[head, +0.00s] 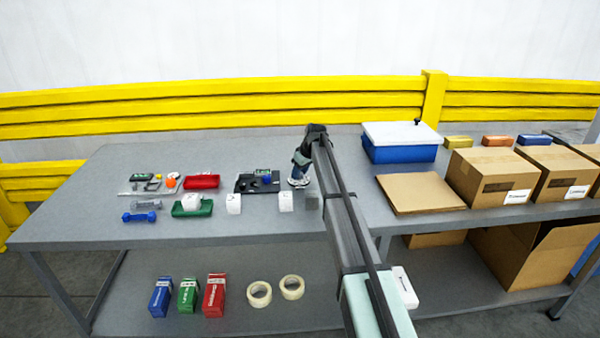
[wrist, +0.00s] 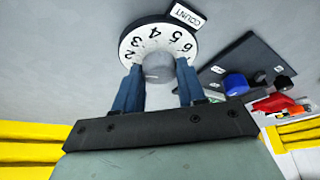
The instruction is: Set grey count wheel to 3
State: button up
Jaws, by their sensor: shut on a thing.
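The count wheel shows in the wrist view as a white dial (wrist: 128,44) with dark numerals around its rim; 2, 3, 4, 5 and 6 are readable. A grey knob (wrist: 158,66) stands at its middle, and a COUNT label (wrist: 186,15) sits beside the rim near the 5 and 6. My gripper (wrist: 160,80) has its two blue fingers on either side of the knob, shut on it. The near part of the dial is hidden by the fingers and knob. I cannot tell which number is set. In the head view the wheel (head: 298,183) is partly hidden below my gripper (head: 301,172).
A black panel (head: 245,186) with a blue knob lies just left of the wheel. A blue bin with a white lid (head: 400,150) and flat cardboard (head: 420,194) are right.

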jog(key=shift+c, duration=0.7)
jog(key=shift+m, duration=0.4)
jog(key=shift+a+m+t+h, duration=0.1)
jog(key=shift+m+t+h, duration=0.3)
jog(key=shift+m, duration=0.6)
jog(key=shift+a+m+h, duration=0.1)
jog(key=shift+m+h, duration=0.8)
jog(key=shift+m, duration=1.2)
jog(key=o, duration=1)
